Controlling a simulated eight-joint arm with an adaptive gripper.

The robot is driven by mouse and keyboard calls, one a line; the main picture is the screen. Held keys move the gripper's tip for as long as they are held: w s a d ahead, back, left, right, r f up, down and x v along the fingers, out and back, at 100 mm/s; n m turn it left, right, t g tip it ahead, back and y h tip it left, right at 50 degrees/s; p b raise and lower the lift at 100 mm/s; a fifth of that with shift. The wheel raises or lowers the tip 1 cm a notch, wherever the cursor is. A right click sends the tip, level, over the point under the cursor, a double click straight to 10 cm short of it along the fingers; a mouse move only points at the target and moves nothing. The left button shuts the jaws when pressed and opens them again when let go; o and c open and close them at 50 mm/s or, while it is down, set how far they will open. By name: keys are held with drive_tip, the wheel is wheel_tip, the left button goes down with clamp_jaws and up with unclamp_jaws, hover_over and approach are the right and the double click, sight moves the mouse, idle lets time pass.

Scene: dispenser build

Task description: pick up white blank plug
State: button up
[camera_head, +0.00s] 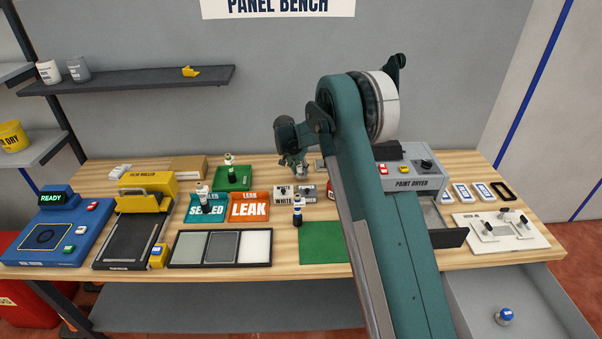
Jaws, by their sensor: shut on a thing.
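My gripper (296,164) hangs above the back middle of the bench, behind a small holder (284,193) whose label reads "WHITE". The gripper is shut on a small pale thing, which looks like the white blank plug (301,172). It is held at the fingertips above the holder's back right part. The plug is tiny here and partly covered by the fingers, so its shape is not clear. My arm covers the bench to the right of the holder.
A dark bottle (297,213) stands in front of the holder. The orange LEAK tray (248,206) and teal SEALED tray (190,214) lie to the left. A green mat (323,243) is bare at the front. The paint dryer (411,172) stands right, its drawer (446,237) open.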

sight(301, 166)
drive_tip(key=shift+r+p, duration=0.35)
drive_tip(key=shift+r, duration=3.6)
